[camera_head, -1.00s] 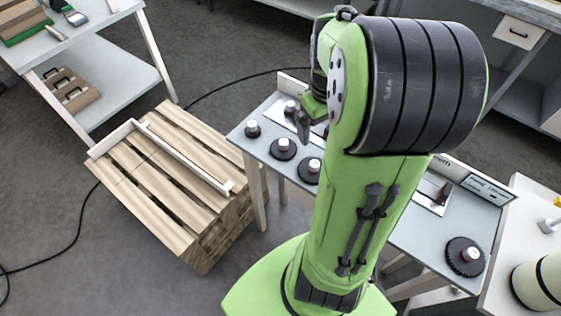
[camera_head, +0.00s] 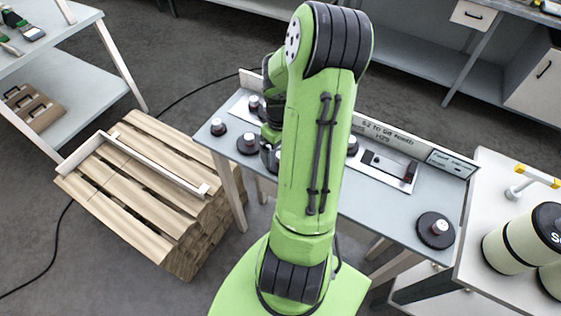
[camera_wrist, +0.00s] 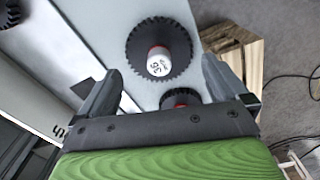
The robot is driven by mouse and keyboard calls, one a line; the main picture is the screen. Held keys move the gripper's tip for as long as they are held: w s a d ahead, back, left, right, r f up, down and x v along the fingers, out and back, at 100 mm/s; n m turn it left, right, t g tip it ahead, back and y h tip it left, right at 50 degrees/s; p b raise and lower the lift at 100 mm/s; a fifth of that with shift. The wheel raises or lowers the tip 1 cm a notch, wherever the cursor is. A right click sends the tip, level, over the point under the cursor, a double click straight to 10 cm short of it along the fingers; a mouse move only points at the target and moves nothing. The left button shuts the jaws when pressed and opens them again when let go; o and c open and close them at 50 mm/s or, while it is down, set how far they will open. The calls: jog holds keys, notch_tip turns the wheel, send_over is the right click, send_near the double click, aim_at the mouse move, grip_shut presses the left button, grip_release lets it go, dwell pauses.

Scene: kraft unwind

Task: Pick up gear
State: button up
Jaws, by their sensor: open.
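In the wrist view a black toothed gear (camera_wrist: 136,40) with a red and white hub marked 36 lies on the table, ahead of and between the fingers of my gripper (camera_wrist: 160,70). The jaws are open, with nothing held. A second gear (camera_wrist: 181,98) shows partly behind the gripper's crossbar. In the head view, dark gears lie on the grey-blue table: one at the left edge (camera_head: 219,129), one beside it (camera_head: 248,145), and one at the right end (camera_head: 435,231). My gripper (camera_head: 270,154) is low near the left gears, partly hidden by my arm.
The table (camera_head: 385,215) has a raised back panel with signs and a pale plate with fittings (camera_head: 390,168). A wooden pallet stack (camera_head: 150,195) stands to the left. A white bench with cylinders (camera_head: 515,242) stands at right. Floor between pallet and table is narrow.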

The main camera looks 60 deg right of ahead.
notch_tip(320, 180, down, 4)
jog(key=shift+f, duration=0.25)
jog(key=c, duration=1.1)
